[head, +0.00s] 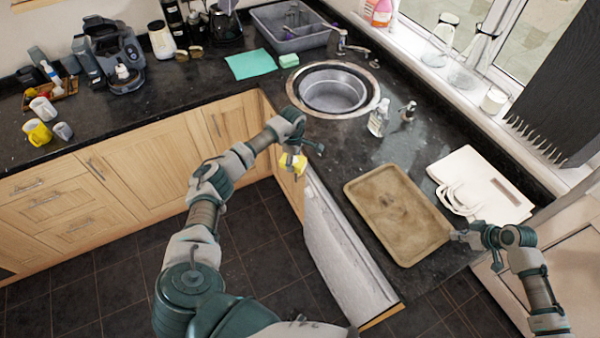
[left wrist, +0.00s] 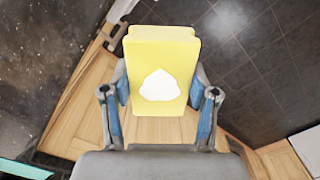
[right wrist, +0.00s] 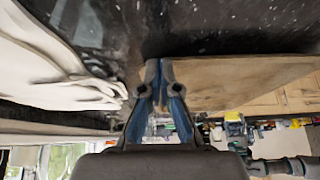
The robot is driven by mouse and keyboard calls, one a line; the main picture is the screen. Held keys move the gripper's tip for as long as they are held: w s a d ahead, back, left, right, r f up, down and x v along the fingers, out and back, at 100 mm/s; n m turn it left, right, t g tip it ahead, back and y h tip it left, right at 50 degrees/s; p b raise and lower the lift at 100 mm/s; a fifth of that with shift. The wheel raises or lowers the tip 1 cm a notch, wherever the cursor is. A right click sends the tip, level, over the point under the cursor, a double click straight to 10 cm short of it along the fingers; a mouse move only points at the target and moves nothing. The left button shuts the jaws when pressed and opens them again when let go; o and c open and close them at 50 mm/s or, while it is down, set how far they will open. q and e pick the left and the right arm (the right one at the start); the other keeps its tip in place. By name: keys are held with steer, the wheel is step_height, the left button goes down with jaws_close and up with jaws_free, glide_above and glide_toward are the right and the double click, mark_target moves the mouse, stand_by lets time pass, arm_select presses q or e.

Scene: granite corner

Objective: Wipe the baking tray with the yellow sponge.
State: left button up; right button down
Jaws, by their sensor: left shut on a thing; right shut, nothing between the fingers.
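The yellow sponge (left wrist: 162,45), a block with a white patch, is held between the two fingers of my left gripper (left wrist: 160,98). In the head view the sponge (head: 293,163) and my left gripper (head: 298,150) are in the air by the counter's front edge, left of the tray and apart from it. The brown baking tray (head: 398,215) lies flat on the counter, with darker stains on it. My right gripper (head: 462,237) is shut and empty at the tray's right edge. In the right wrist view its fingers (right wrist: 158,78) are beside the tray (right wrist: 235,85); I cannot tell whether they touch.
A white cloth bag (head: 485,185) lies right of the tray. Behind are a clear bottle (head: 378,118), the faucet (head: 352,46) and the round sink (head: 333,92). A green sponge (head: 289,60) and teal cloth (head: 250,64) lie beyond. The counter between sink and tray is mostly clear.

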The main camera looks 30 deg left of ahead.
arm_select(q)
steer(key=w+d+r+m, duration=0.1)
steer(key=d, duration=0.4)
steer(key=w+d+r+m, duration=0.1)
steer(key=w+d, duration=0.1)
steer(key=d, duration=0.4)
steer(key=w+d+r+m, duration=0.1)
steer(key=w+d+r, duration=0.1)
steer(key=d, duration=0.3)
steer(key=shift+d, duration=0.4)
steer(key=s+d+r+m, duration=0.15)
steer(key=d+m, duration=0.25)
steer(key=d, duration=0.7)
steer(key=d+r+m, duration=0.3)
steer(key=d+m, duration=0.1)
steer(key=d, duration=0.6)
glide_above(389, 206)
step_height(389, 206, down, 5)
steer(key=shift+f, duration=0.1)
steer(key=shift+d+f, duration=0.15)
steer(key=shift+f, duration=0.3)
steer(key=shift+w+d+f, duration=0.1)
steer(key=shift+d+f, duration=0.05)
steer(key=shift+d, duration=0.25)
steer(key=shift+a, duration=0.55)
steer(key=shift+f, duration=0.15)
